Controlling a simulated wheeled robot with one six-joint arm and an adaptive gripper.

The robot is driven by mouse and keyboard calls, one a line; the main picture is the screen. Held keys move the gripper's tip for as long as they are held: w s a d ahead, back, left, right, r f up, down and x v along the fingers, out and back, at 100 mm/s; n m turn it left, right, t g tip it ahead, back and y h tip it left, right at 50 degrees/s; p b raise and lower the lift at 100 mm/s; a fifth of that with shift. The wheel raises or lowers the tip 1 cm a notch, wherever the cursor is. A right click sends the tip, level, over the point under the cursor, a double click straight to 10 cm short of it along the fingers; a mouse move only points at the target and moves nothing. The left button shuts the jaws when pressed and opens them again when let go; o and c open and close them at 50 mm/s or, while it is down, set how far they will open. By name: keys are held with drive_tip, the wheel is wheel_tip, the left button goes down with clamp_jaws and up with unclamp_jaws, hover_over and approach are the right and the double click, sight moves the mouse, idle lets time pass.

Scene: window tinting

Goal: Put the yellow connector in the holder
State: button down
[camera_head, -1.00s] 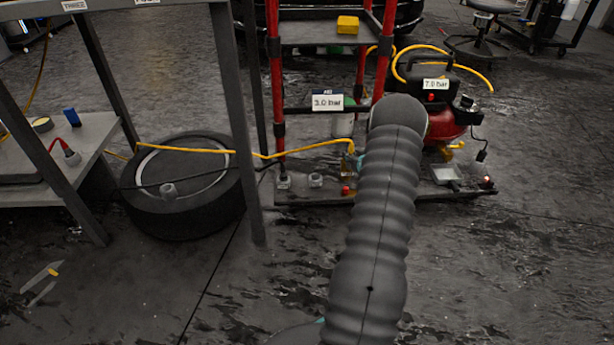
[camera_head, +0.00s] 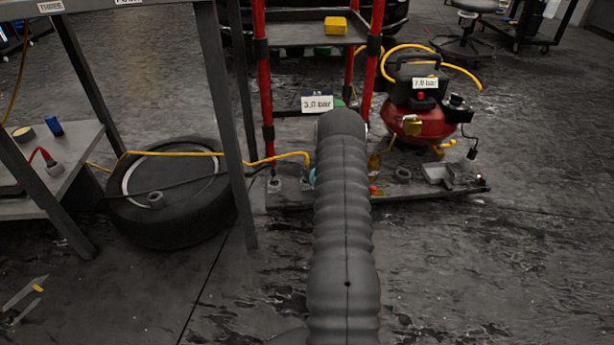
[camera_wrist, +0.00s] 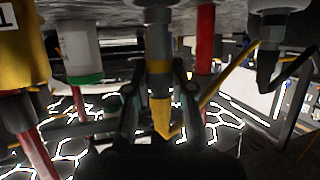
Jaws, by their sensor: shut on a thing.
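In the wrist view my gripper (camera_wrist: 160,112) has one finger on each side of the yellow connector (camera_wrist: 162,118) and is shut on it. The connector lines up with a grey cylindrical piece (camera_wrist: 158,28) at the top of that view. I cannot tell whether this piece is the holder, or whether the connector is seated in it. In the head view my arm hides the gripper and connector, over the low board of the red-posted cart. Small grey cup-like fittings (camera_head: 274,185) stand on that board; I cannot tell which is the holder.
A red compressor (camera_head: 418,127) stands on the board at right. A yellow hose (camera_head: 185,153) crosses above the tyre (camera_head: 170,215) to my arm. Red posts (camera_head: 265,95) rise close by. A white cylinder with a green band (camera_wrist: 82,52) is left of the gripper.

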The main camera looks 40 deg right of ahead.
drive_tip(key=shift+f, duration=1.8)
drive_tip(key=shift+f, duration=0.2)
drive_tip(key=c, duration=1)
unclamp_jaws()
